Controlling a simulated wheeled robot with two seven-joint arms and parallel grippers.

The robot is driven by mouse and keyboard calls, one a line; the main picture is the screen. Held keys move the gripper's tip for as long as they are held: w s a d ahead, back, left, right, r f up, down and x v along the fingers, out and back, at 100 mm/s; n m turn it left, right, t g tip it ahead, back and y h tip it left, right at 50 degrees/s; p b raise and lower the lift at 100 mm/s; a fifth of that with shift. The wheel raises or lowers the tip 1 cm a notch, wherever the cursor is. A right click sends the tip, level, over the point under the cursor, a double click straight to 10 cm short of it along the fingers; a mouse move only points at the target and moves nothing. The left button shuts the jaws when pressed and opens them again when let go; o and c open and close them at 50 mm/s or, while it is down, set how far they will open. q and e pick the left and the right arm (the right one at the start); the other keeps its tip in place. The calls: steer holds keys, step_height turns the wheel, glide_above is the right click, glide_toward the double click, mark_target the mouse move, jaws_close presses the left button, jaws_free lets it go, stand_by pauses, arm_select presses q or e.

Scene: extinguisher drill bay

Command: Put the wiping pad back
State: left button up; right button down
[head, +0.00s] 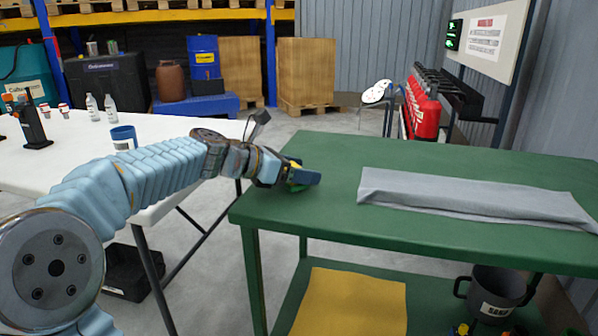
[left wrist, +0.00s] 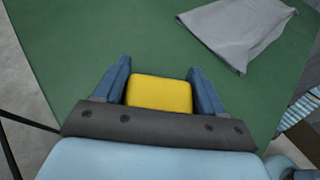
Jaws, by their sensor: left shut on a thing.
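The wiping pad looks like a small yellow block (left wrist: 160,92) between the two blue fingers of my left gripper (left wrist: 160,85) in the left wrist view. My left gripper also shows in the head view (head: 302,177), low over the left part of the green table top (head: 330,150). I cannot tell whether the pad touches the table. My right gripper is in neither view.
A folded grey cloth (head: 470,198) lies on the right of the green table. A yellow sheet (head: 350,302) and a dark bucket (head: 495,293) are on its lower shelf. A white table (head: 60,160) with bottles and a blue cup (head: 124,137) stands at left. A red extinguisher (head: 422,108) stands behind.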

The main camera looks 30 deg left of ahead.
arm_select(q)
steer(key=shift+f, duration=0.15)
steer(key=o, duration=1.1)
steer(key=shift+s+a+r, duration=0.1)
steer(key=shift+r, duration=0.15)
steer(key=p+v, duration=0.1)
steer(key=v, duration=1)
steer(key=shift+s+a+r, duration=0.1)
steer(key=shift+s+a, duration=0.05)
steer(key=shift+s, duration=0.15)
